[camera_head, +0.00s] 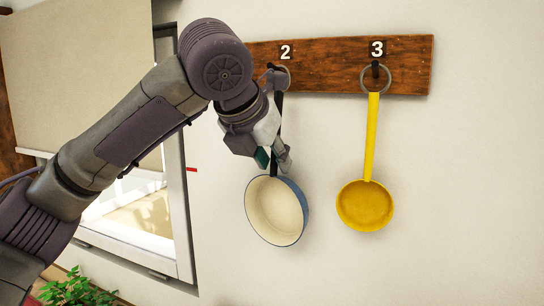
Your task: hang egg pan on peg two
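A cream pan with a blue outside (277,210), which I take for the egg pan, hangs at peg two (271,67), below the number 2. Its dark handle runs up to a grey ring at the peg; my arm partly hides this area, so I cannot tell exactly how the ring sits on the peg. My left gripper (273,158) is at the lower handle, just above the pan bowl, with a fingertip on either side of the handle. Whether the fingers touch the handle is unclear. My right gripper is not in view.
The wooden peg board (335,68) is fixed to the pale wall. A yellow pan (365,205) hangs by its ring on peg three (375,68), to the right. A window (140,210) and a green plant (75,290) are at the left. The wall below the pans is clear.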

